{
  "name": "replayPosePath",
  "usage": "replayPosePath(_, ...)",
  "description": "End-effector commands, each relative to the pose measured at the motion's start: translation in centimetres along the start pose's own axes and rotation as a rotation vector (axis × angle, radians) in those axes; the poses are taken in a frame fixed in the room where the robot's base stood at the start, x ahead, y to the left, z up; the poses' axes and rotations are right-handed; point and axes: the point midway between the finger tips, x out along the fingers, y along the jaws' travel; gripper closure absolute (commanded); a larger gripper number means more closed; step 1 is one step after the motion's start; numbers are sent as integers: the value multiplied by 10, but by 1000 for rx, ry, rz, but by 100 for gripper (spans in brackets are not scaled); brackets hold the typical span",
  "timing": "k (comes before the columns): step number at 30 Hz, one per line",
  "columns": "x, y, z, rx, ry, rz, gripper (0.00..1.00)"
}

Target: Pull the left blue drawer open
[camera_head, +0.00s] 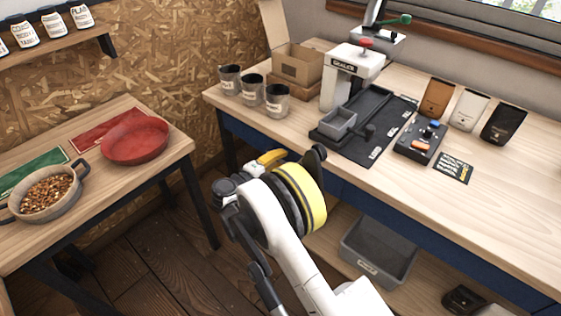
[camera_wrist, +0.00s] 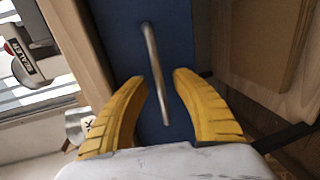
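The left blue drawer's front (camera_wrist: 115,30) fills the middle of the wrist view, set in a wooden frame. Its long metal handle (camera_wrist: 151,58) runs between the two yellow fingers of my gripper (camera_wrist: 160,76). The fingers are open, with a gap on each side of the handle. In the head view my gripper (camera_head: 268,158) is at the front edge of the workbench. The blue front under the bench (camera_head: 240,129) shows left of it, partly hidden by my arm. The drawer looks shut.
A grey bin (camera_head: 380,250) stands on the lower shelf. A side table with a red plate (camera_head: 136,141) is at the left, with open floor between.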

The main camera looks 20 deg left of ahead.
Motion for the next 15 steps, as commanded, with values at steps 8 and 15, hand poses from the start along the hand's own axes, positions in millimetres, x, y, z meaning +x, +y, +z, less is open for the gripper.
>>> replayPosePath(8, 0, 0, 0, 0, 0, 0, 100)
replayPosePath(15, -3, 0, 0, 0, 0, 0, 100)
